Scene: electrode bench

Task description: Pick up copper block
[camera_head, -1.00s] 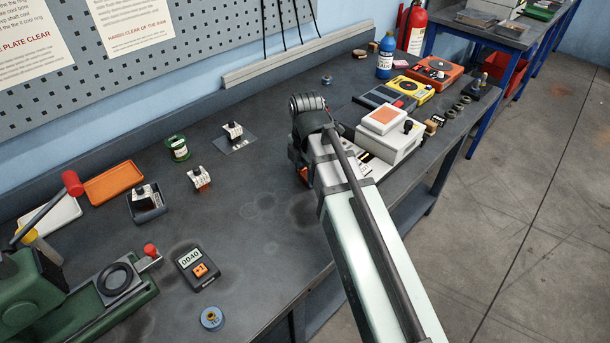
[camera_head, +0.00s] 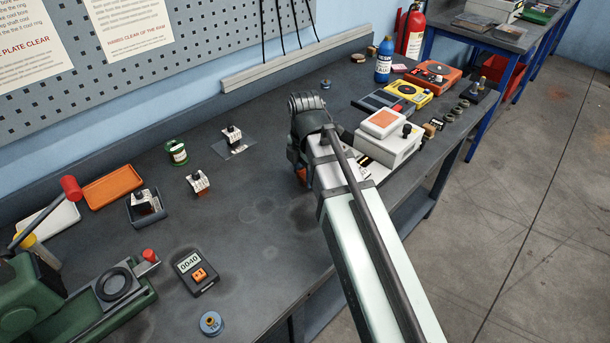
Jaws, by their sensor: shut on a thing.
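My gripper (camera_head: 301,178) is over the middle of the grey bench, left of the white box with the orange top. My own wrist and forearm hide most of it. A small copper-coloured patch, which looks like the copper block (camera_head: 302,174), shows at the jaws, and the gripper is shut on it. Its lower end, and whether it touches the bench, cannot be made out.
A meter (camera_head: 195,272) lies in front. The white box (camera_head: 387,140) is close on the right. The bench middle is clear.

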